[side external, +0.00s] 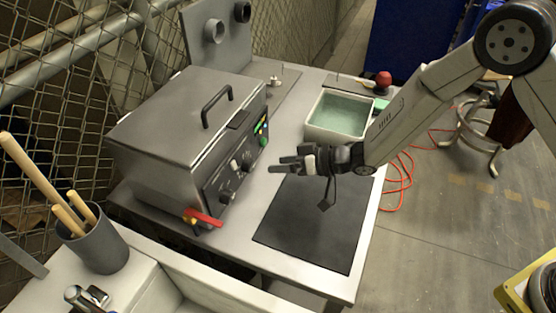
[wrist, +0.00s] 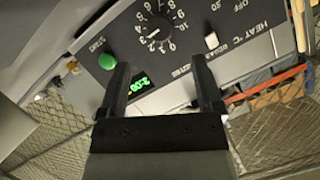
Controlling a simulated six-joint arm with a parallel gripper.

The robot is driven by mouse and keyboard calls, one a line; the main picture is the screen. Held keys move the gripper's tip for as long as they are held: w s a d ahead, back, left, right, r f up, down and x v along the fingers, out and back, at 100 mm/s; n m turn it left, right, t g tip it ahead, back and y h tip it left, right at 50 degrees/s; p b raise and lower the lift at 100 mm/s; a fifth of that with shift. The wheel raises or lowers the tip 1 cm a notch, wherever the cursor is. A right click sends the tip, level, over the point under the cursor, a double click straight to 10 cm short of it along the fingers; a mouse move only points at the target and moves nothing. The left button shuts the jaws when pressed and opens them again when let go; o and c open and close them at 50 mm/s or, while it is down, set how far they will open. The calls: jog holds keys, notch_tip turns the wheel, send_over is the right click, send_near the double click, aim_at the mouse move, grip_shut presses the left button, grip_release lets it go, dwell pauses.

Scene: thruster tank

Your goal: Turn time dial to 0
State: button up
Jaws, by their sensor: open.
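A black dial (wrist: 158,31) with a ring of white numbers sits on the dark panel at the top of the wrist view. Its white pointer line aims to the lower left, seemingly near the 2. A green display (wrist: 139,83) beside it reads about 2:00. My gripper (wrist: 162,66) is open and empty, its two fingers apart and pointing at the panel, below the dial in the picture. In the side view, my gripper (side external: 273,165) is level with the front panel (side external: 232,178) of the metal bath, apart from its knobs. The dial's label is not readable.
A green start button (wrist: 106,61) and a white switch (wrist: 211,40) flank the dial. A red-handled valve (side external: 203,218) juts from the bath's lower front. A tray of pale liquid (side external: 340,115) stands behind my gripper. A dark mat (side external: 315,225) lies clear.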

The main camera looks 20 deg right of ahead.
aim_at(252, 168)
jog(key=shift+s+d+r, duration=0.2)
jog(key=shift+s+d, duration=0.05)
jog(key=shift+d, duration=0.1)
jog(key=m, duration=0.1)
jog(key=f+m+t, duration=0.1)
jog(key=m+y, duration=0.1)
jog(key=shift+s+a+f, duration=0.3)
jog(key=shift+a+f, duration=0.05)
jog(key=shift+f, duration=0.05)
jog(key=m, duration=0.1)
jog(key=m+t, duration=0.1)
jog(key=f+m, duration=0.1)
jog(key=shift+s+t+y, duration=0.25)
jog(key=shift+t+y, duration=0.05)
jog(key=shift+t, duration=0.1)
jog(key=shift+s+d+f+m+t, duration=0.15)
jog(key=shift+m+t, duration=0.15)
jog(key=shift+m, duration=0.3)
jog(key=shift+d+f+m+t, duration=0.15)
jog(key=shift+m+t, duration=0.15)
jog(key=shift+m, duration=0.3)
jog(key=shift+a, duration=0.1)
jog(key=shift+x, duration=3.9)
